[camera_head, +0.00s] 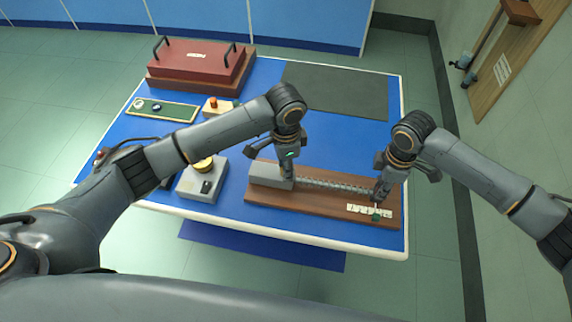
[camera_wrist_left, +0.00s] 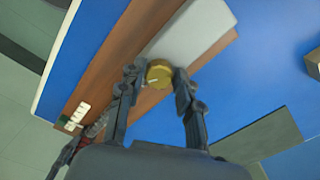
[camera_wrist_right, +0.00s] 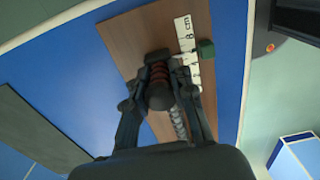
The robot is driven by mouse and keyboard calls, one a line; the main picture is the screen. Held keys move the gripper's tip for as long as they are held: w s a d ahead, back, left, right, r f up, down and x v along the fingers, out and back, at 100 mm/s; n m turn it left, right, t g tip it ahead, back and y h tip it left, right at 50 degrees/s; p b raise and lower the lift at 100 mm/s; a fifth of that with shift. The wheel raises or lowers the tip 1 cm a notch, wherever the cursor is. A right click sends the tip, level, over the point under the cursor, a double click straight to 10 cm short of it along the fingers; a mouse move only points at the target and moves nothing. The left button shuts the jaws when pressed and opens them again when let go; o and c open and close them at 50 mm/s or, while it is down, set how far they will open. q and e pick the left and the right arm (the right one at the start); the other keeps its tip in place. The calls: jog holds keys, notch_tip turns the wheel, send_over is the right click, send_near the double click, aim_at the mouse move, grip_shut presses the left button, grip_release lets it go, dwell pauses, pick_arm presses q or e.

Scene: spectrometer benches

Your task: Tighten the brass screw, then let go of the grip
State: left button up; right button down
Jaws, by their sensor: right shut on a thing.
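The brass screw (camera_wrist_left: 158,73) is a round knurled head with a light slot, on a grey block (camera_head: 270,176) at the left end of a wooden board (camera_head: 320,208). My left gripper (camera_head: 287,172) is above the block. In the left wrist view its fingers stand on both sides of the screw, apart. My right gripper (camera_wrist_right: 160,85) is shut on the dark grip (camera_wrist_right: 160,96), which has reddish rings behind it, near the board's right end. A coiled metal rod (camera_head: 335,185) runs from the block towards this grip. The head view hides the screw.
A white centimetre scale (camera_wrist_right: 185,33) and a small green block (camera_wrist_right: 205,48) lie beside the grip. A grey box with a yellow knob (camera_head: 203,165) stands left of the board. A dark red case (camera_head: 200,62), a green tray (camera_head: 160,110) and a dark mat (camera_head: 335,90) lie farther back.

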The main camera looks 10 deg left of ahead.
pick_arm(q)
jog(key=shift+o, duration=0.8)
pick_arm(e)
jog(key=shift+s+f, duration=0.1)
pick_arm(q)
notch_tip(320, 180, up, 12)
pick_arm(e)
jog(key=c, duration=0.9)
grip_release()
